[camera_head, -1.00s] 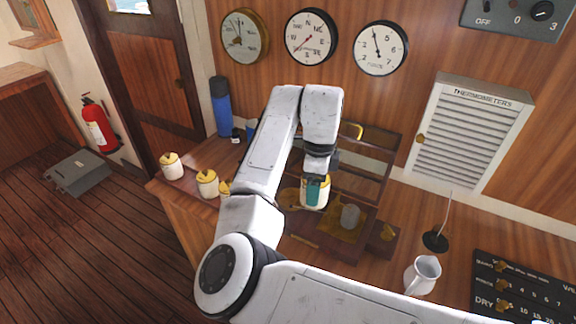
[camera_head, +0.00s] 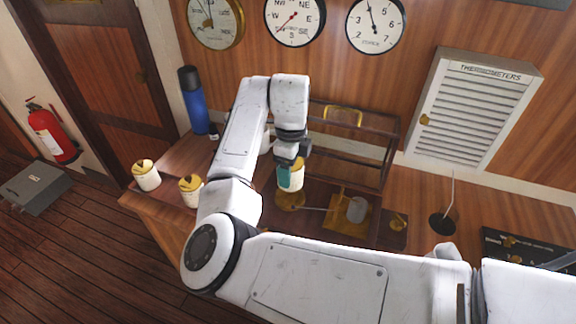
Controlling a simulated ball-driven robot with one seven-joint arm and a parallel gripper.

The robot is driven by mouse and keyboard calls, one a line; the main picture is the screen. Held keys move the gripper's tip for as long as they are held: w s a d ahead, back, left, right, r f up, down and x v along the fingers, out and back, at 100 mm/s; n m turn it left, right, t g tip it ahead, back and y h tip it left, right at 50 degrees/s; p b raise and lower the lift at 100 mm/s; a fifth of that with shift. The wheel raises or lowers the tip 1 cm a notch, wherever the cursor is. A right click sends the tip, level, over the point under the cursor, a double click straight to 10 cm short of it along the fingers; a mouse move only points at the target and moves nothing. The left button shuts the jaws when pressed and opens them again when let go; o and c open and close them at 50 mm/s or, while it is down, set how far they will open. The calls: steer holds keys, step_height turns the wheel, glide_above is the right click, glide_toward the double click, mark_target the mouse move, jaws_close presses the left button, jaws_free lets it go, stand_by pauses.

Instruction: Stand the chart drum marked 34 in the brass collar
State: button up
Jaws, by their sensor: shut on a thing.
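My gripper (camera_head: 291,162) is shut on a cream drum (camera_head: 297,180) with a teal patch on its side. The drum hangs roughly upright, and no number on it is readable. A round brass piece (camera_head: 291,200), which looks like the brass collar, shows right below the drum on the instrument's base. I cannot tell whether the drum touches it or hangs just above. Two other cream drums with yellow tops, one at the left corner (camera_head: 146,176) and one nearer my arm (camera_head: 190,190), stand on the wooden top. Their marks are not readable.
The open dark wooden instrument frame (camera_head: 392,160) rises behind and right of the drum. A grey cylinder (camera_head: 356,209) on a brass plate stands to its right. A blue flask (camera_head: 193,100) stands back left. My arm hides much of the front.

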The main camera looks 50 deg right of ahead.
step_height(320, 180, down, 5)
steer(key=b, duration=0.3)
steer(key=shift+f, duration=0.6)
stand_by(1.9)
steer(key=o, duration=0.9)
steer(key=shift+r+p, duration=3)
steer(key=shift+r, duration=2.5)
